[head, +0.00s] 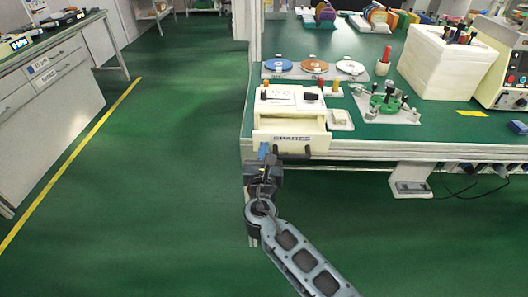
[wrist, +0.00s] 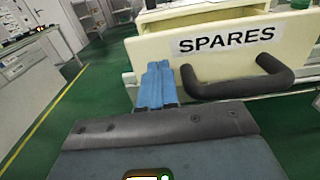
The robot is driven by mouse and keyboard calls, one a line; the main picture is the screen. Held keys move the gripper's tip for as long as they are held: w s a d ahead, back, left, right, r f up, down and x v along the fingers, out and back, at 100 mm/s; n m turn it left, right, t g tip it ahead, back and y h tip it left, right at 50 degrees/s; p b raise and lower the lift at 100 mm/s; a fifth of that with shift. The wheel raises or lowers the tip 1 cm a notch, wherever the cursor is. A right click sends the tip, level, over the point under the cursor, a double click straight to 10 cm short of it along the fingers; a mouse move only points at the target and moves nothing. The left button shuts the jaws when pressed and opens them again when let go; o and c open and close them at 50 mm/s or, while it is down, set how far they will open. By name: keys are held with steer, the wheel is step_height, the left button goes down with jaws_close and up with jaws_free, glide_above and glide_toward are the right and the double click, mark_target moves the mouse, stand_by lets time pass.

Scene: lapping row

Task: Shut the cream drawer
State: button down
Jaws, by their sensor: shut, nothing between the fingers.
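The cream drawer (head: 300,141), labelled SPARES, sticks out from a small cream cabinet (head: 290,105) on the bench; a gap shows behind its front. In the wrist view the drawer front (wrist: 220,63) fills the upper right, with a dark bar handle (wrist: 238,84) low on it. My gripper (head: 263,150) is at the left part of the drawer front, left of the handle. In the wrist view its blue fingertips (wrist: 159,82) are together and empty, pointing at the front's lower left. Whether they touch it I cannot tell.
The green bench top (head: 400,130) holds discs (head: 314,66), a green fixture (head: 385,103) and a white block (head: 444,62) behind and right of the cabinet. The bench's front edge runs just below the drawer. Open green floor (head: 160,200) lies to the left.

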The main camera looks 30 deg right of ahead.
mark_target(265, 128)
steer(key=b+x, duration=0.2)
steer(key=x, duration=0.6)
steer(key=shift+w+f, duration=0.1)
steer(key=shift+w, duration=0.15)
steer(key=shift+w+d+b, duration=0.2)
steer(key=shift+w+b, duration=0.05)
steer(key=shift+b, duration=0.05)
steer(key=shift+d+r, duration=0.1)
steer(key=shift+r, duration=0.2)
steer(key=shift+w, duration=0.1)
